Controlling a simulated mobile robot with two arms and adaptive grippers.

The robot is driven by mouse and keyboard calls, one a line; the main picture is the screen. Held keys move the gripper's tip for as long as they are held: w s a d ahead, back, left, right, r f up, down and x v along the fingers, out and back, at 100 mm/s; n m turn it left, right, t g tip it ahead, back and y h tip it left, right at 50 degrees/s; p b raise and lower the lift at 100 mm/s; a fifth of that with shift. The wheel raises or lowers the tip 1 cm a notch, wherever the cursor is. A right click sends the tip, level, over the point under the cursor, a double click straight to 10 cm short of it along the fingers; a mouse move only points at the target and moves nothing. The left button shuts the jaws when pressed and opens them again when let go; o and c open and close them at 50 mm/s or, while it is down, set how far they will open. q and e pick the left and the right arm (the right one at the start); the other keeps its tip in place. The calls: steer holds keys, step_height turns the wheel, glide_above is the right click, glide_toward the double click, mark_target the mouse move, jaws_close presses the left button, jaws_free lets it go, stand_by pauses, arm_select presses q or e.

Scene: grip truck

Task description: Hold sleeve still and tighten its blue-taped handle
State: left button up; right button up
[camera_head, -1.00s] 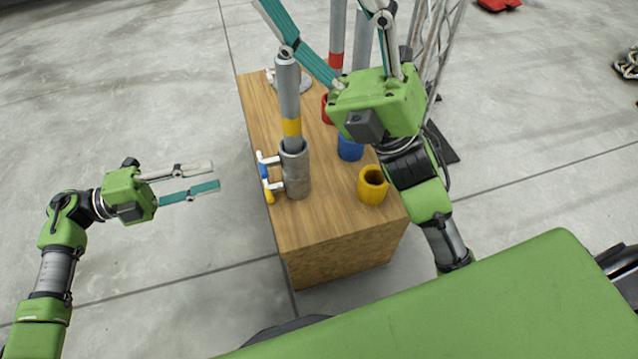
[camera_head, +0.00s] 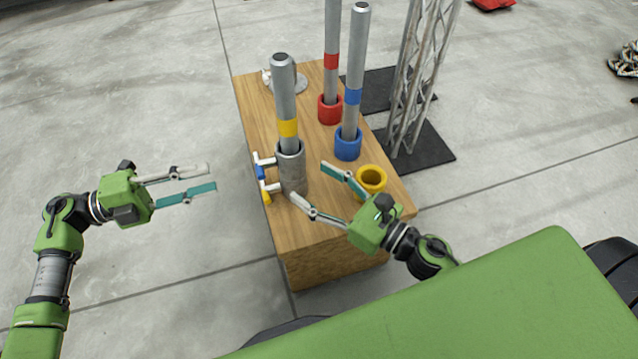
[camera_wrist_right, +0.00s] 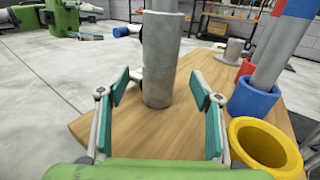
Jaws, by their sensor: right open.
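The grey metal sleeve (camera_head: 292,172) stands upright on the wooden block, with a yellow-banded pole (camera_head: 286,105) in it. On its left side are two clamp handles, one with blue tape (camera_head: 261,172) and one with yellow tape (camera_head: 266,197). My right gripper (camera_head: 308,187) is open, with its fingers pointing at the sleeve from the lower right. In the right wrist view the sleeve (camera_wrist_right: 160,60) stands ahead, between the open fingers but beyond their tips. My left gripper (camera_head: 212,178) is open and empty, left of the block and apart from the handles.
The yellow cup (camera_head: 371,180) is empty, close beside my right gripper. A blue cup (camera_head: 348,146) and a red cup (camera_head: 329,110) hold banded poles. A metal truss (camera_head: 412,80) stands right of the wooden block (camera_head: 330,262). The floor to the left is clear.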

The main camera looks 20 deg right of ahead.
mark_target(291, 169)
steer(key=x, duration=0.7)
